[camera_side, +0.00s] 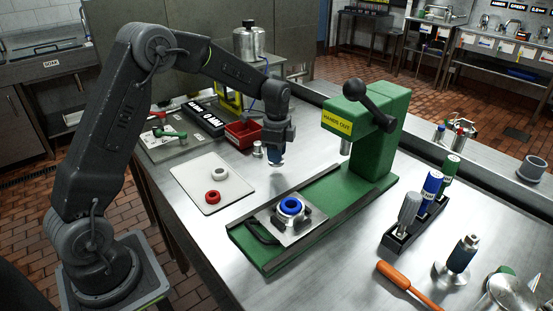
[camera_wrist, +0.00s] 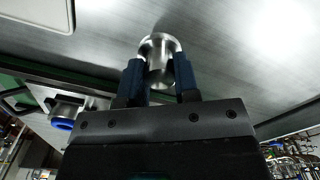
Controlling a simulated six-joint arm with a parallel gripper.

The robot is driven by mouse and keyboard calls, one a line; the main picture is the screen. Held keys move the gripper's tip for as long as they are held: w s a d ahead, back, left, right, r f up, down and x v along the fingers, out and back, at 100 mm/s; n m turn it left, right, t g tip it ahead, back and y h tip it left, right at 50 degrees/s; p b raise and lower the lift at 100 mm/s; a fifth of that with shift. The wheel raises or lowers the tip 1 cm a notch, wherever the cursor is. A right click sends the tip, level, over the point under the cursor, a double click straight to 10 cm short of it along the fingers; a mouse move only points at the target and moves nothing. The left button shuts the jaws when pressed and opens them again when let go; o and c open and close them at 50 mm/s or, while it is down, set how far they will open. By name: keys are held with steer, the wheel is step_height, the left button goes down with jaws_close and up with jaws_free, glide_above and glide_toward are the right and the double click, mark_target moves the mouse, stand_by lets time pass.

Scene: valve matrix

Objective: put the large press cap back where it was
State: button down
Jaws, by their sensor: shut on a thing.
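My gripper (camera_side: 276,163) is over the steel table, between the white mat and the green press (camera_side: 360,145). Its dark blue fingers are shut on a silver metal cap (camera_wrist: 160,48), round with a wider end, held upright or nearly so. In the side view the fingers mostly hide this cap, and only a pale bit shows under them. I cannot tell if it touches the table. A smaller-looking silver cap (camera_side: 258,150) stands on the table just left of my gripper. A blue ring (camera_side: 291,206) sits in the fixture on the press bed; it also shows in the wrist view (camera_wrist: 62,124).
The white mat (camera_side: 205,183) holds a white ring (camera_side: 220,173) and a red ring (camera_side: 213,197). A red bin (camera_side: 243,134) stands behind. The press's black lever (camera_side: 370,103) rises right of my gripper. A tool rack (camera_side: 415,225) and orange-handled screwdriver (camera_side: 400,280) lie at right.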

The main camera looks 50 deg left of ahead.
steer(key=shift+f, duration=1.2)
steer(key=shift+f, duration=0.1)
steer(key=c, duration=0.9)
jaws_free()
steer(key=shift+o, duration=0.2)
